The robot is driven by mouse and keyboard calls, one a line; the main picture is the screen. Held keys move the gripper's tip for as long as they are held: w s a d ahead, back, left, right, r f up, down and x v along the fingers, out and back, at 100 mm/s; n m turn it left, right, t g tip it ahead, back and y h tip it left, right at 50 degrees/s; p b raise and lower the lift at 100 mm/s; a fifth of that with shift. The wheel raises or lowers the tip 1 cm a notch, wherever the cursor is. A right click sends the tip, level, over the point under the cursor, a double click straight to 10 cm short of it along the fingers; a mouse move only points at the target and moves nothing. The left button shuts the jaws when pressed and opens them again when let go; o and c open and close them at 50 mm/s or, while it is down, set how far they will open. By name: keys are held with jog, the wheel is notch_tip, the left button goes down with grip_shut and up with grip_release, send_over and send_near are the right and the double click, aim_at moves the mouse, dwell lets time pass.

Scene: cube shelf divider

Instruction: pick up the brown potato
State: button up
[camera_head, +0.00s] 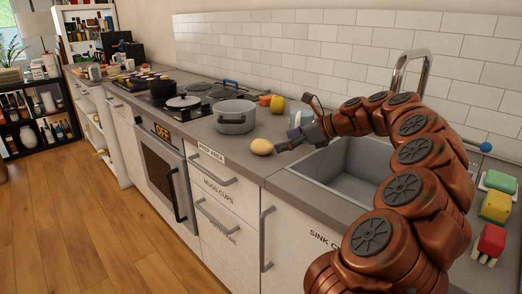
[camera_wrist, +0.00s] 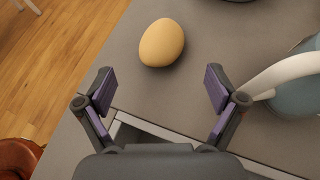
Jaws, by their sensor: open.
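The potato (camera_head: 262,147) is a smooth, egg-shaped, tan-yellow thing lying on the grey counter, left of the sink. It also shows in the wrist view (camera_wrist: 162,43), near the top, with bare counter around it. My gripper (camera_head: 283,145) is just right of the potato in the head view. In the wrist view my gripper (camera_wrist: 160,91) has its two purple-padded fingers spread wide with nothing between them. The potato lies beyond the fingertips, roughly centred between them and apart from both.
A blue-grey mug (camera_wrist: 300,83) with a pale handle stands close to the right finger. A grey pot (camera_head: 235,117) stands behind the potato. The sink (camera_head: 345,175) opens to the right. The counter's front edge is near on the left in the wrist view.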

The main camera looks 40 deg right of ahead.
aim_at(266, 146)
jog(key=shift+x, duration=0.95)
jog(key=shift+b+x, duration=0.45)
jog(key=shift+x, duration=2.15)
jog(key=shift+d, duration=0.15)
jog(key=c, duration=1.3)
